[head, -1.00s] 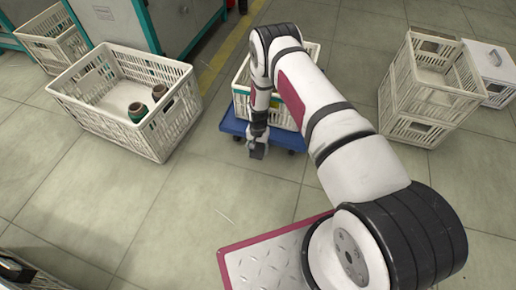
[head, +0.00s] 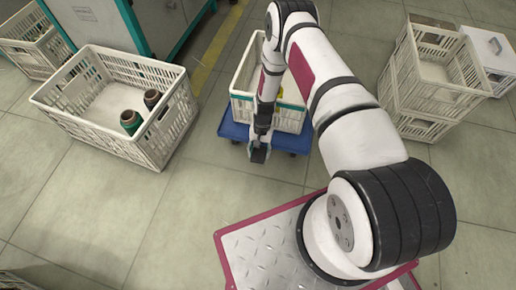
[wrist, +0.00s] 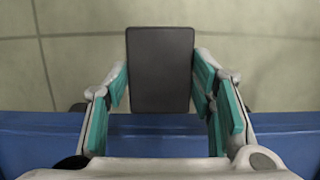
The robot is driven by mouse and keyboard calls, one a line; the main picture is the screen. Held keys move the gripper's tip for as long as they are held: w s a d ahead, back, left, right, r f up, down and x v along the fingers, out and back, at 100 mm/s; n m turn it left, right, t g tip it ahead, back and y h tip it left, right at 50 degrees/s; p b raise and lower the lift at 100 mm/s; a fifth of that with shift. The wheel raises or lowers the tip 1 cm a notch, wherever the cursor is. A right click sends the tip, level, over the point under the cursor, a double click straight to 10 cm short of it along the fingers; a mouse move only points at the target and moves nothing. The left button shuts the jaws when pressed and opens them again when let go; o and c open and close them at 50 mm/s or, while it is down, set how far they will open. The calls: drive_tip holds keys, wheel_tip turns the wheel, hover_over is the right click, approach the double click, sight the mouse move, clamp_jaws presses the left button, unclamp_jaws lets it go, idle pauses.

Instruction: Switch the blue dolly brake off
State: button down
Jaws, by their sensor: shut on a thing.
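The blue dolly (head: 234,131) stands on the floor under a white crate (head: 291,118). Its blue edge also crosses the lower part of the wrist view (wrist: 40,135). A dark flat pedal, which looks like the brake (wrist: 160,70), sticks out from that edge between my fingers. My gripper (head: 258,153) is at the dolly's near edge, pointing down. In the wrist view my gripper (wrist: 162,98) has its teal-padded fingers on both sides of the pedal, shut on it. I cannot tell the brake's setting from its tilt.
A white crate with two spools (head: 125,103) stands on the floor to the left. Stacked white crates (head: 432,85) stand at the right, with a white box (head: 490,55) beside them. The floor in front of the dolly is clear.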

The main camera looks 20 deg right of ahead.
drive_tip(key=c, duration=0.7)
unclamp_jaws()
drive_tip(key=shift+w, duration=0.1)
drive_tip(key=v, duration=1.2)
